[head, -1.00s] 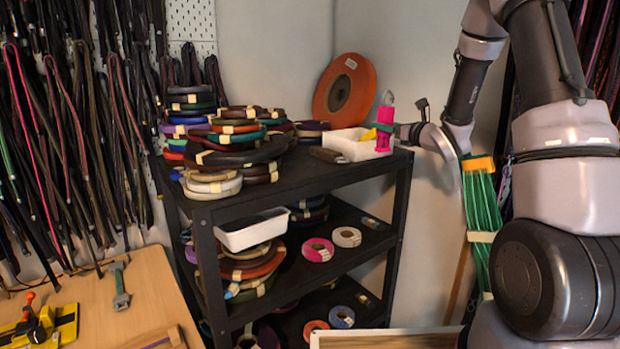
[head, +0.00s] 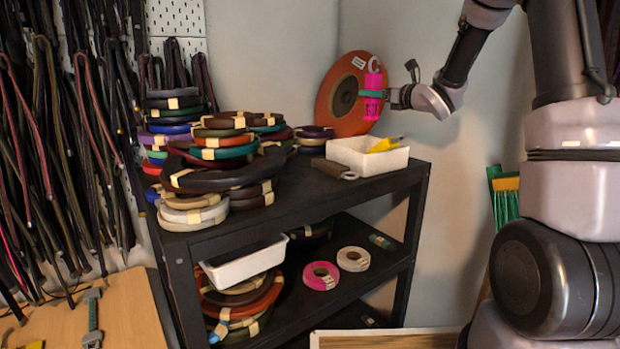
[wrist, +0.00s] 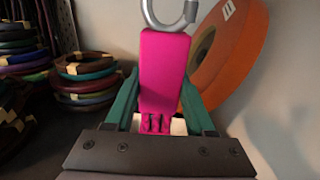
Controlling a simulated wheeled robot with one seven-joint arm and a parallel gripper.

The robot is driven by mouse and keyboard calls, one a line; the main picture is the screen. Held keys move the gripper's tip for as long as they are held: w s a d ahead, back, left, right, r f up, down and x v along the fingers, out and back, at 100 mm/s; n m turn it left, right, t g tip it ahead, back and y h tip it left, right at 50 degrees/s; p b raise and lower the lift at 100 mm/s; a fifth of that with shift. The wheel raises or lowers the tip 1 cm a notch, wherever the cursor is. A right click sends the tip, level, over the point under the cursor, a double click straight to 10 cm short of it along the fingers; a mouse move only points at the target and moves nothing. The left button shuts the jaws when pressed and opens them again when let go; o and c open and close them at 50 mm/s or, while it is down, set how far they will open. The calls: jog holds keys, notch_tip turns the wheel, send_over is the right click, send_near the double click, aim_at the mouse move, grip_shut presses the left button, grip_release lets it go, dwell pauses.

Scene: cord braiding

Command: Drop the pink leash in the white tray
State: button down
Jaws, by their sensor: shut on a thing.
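My gripper (head: 372,94) is shut on the pink leash (head: 373,109), a bright pink folded bundle with a metal clip at its top. In the wrist view the leash (wrist: 163,72) stands upright between the green fingers (wrist: 160,112). I hold it in the air above the top of the black rack. A white tray (head: 356,161) sits on that top, below the gripper, with a yellow object in it. A bit of white shows behind the leash in the wrist view (wrist: 178,127). A second white tray (head: 243,270) is on the middle shelf, lower left.
A large orange disc (head: 335,84) leans on the wall behind the gripper. Stacked cord coils (head: 225,150) crowd the left of the black rack (head: 300,195). A dark flat tool (head: 333,168) lies beside the top tray. Pink and white rolls (head: 320,276) lie on the middle shelf.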

aim_at(376, 112)
jog(key=shift+w+f, duration=0.15)
jog(key=shift+f, duration=2.8)
jog(key=shift+c, duration=0.9)
grip_release()
jog(key=shift+r, duration=0.1)
